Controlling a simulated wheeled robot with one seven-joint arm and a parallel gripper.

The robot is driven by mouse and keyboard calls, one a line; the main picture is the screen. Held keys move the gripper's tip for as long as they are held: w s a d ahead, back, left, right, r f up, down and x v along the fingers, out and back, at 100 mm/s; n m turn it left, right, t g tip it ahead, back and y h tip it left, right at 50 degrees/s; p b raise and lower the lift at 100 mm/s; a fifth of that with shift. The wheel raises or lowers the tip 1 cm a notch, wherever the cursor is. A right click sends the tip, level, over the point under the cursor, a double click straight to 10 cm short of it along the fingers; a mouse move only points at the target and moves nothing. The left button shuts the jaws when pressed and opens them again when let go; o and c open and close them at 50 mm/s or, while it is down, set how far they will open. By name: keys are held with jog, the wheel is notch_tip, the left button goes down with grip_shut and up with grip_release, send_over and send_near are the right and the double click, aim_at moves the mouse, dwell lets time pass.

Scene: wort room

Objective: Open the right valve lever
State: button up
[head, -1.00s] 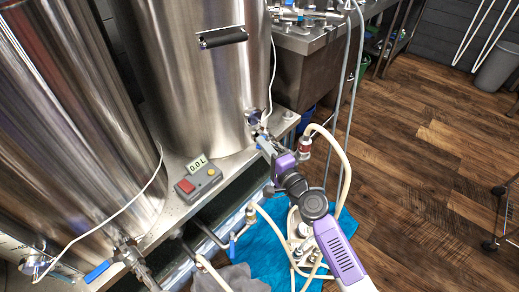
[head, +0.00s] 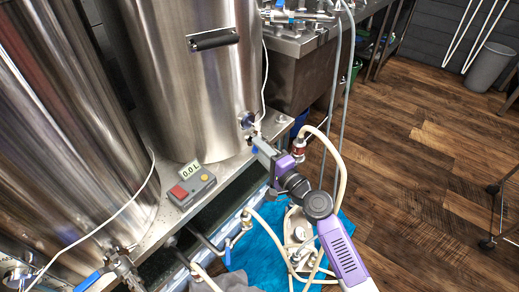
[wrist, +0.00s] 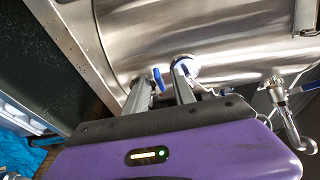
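The right valve lever is a small blue handle (wrist: 157,80) low on the right steel kettle (head: 195,95). In the wrist view it shows between the two finger ends of my gripper (wrist: 163,76), closer to the left finger. The fingers are apart, so the gripper is open; I cannot tell whether either finger touches the lever. In the head view my gripper (head: 261,147) is at the kettle's lower right side and hides most of the valve.
A grey box with a 0.0 L display (head: 192,186) stands on the steel ledge left of my gripper. Another kettle (head: 60,140) with a blue lever (head: 88,281) is at the left. Hoses, a pump (head: 299,230) and a blue towel (head: 258,258) lie below.

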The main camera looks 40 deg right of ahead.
jog(key=s, duration=0.7)
jog(key=shift+s+a+b, duration=0.25)
jog(key=shift+s+b, duration=0.05)
jog(key=shift+s, duration=0.1)
jog(key=shift+c, duration=0.4)
